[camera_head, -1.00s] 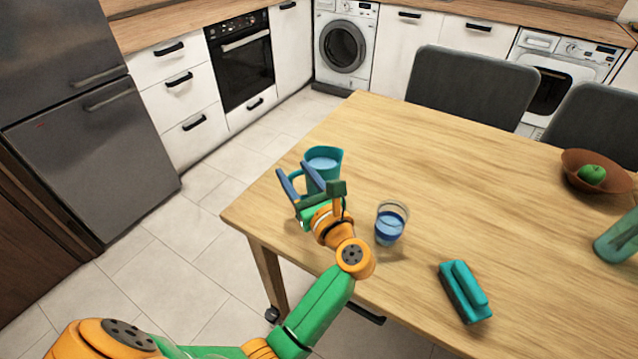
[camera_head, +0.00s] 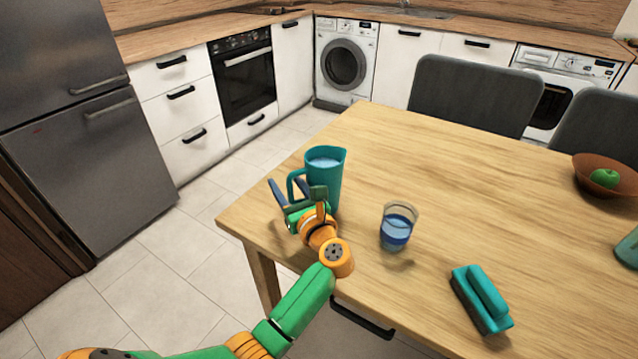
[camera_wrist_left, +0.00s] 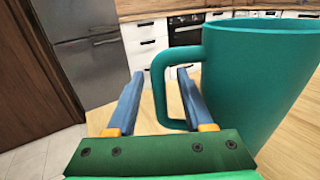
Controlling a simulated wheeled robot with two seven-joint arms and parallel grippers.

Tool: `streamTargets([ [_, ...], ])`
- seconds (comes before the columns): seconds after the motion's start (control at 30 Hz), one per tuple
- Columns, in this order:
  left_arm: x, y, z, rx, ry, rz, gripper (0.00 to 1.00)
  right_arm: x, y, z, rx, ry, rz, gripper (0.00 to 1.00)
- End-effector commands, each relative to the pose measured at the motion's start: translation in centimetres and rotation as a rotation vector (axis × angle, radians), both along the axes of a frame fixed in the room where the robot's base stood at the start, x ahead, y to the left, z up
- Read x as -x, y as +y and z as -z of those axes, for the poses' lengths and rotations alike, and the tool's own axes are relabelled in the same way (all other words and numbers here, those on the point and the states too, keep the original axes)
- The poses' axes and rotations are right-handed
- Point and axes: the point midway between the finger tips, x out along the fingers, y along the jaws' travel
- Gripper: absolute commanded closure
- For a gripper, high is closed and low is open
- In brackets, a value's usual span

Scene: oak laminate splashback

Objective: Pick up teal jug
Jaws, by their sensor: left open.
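The teal jug (camera_head: 327,178) stands upright near the table's left corner, with pale blue contents visible at its top. Its handle (camera_wrist_left: 157,85) points left in the head view. My left gripper (camera_head: 290,186) is open and low beside the jug on the handle side. In the left wrist view, the handle's upright bar shows between the two blue fingers (camera_wrist_left: 160,73), with the right finger inside the loop's outline. I cannot tell whether either finger touches the handle. The jug body (camera_wrist_left: 255,85) fills the right of that view. My right gripper is not in view.
A glass of blue liquid (camera_head: 397,226) stands right of my left wrist. A teal brush-like block (camera_head: 482,299) lies nearer the front edge. A brown bowl (camera_head: 592,184) with a green apple is far right. The table (camera_head: 440,170) is clear beyond the glass.

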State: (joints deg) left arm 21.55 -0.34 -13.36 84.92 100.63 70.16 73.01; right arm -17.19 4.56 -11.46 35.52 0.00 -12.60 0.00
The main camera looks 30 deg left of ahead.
Motion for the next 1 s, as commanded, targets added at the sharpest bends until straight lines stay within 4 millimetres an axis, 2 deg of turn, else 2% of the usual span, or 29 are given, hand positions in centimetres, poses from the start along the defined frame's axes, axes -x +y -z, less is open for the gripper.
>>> streamTargets([
  [0.1, -0.6, 0.98, 0.04, -0.001, 0.001, -0.002, 0.48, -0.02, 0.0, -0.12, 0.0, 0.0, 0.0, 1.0],
  [0.27, -0.64, 1.03, 0.14, 0.001, 0.001, -0.001, 0.48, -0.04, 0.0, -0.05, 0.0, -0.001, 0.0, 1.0],
  [0.3, -0.64, 1.02, 0.14, 0.001, 0.001, -0.001, 0.51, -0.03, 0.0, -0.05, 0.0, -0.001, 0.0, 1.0],
  [0.4, -0.64, 0.99, 0.15, 0.001, 0.001, -0.001, 0.78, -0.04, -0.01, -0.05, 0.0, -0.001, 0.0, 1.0],
  [0.5, -0.63, 0.99, 0.15, 0.001, 0.001, -0.001, 1.0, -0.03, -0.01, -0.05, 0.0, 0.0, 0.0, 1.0],
  [1.0, -0.63, 0.96, 0.16, 0.001, 0.001, -0.001, 1.0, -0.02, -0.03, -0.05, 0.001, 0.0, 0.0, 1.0],
])
